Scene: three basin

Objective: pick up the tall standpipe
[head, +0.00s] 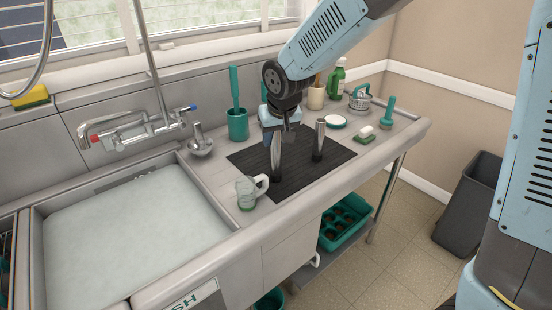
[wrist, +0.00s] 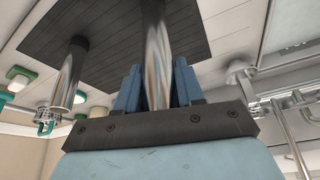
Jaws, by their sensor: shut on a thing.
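Two shiny metal standpipes with dark feet are over the black ribbed mat (head: 304,178) on the counter. My gripper (head: 277,127) points down and is shut on the left one, the tall standpipe (head: 276,157), near its upper part. In the wrist view the blue fingers of my gripper (wrist: 157,88) sit on both sides of the held standpipe (wrist: 156,50). It is upright, and I cannot tell whether its foot touches the mat. My gripper hides its top. The other standpipe (head: 319,139) stands free to the right, and also shows in the wrist view (wrist: 66,78).
A glass mug (head: 247,193) stands in front-left of the mat. A mortar and pestle (head: 200,143) and a green pot (head: 238,125) are behind-left. A white-topped dish (head: 336,121) and a green brush (head: 388,115) are to the right. The filled basin (head: 135,235) is at left.

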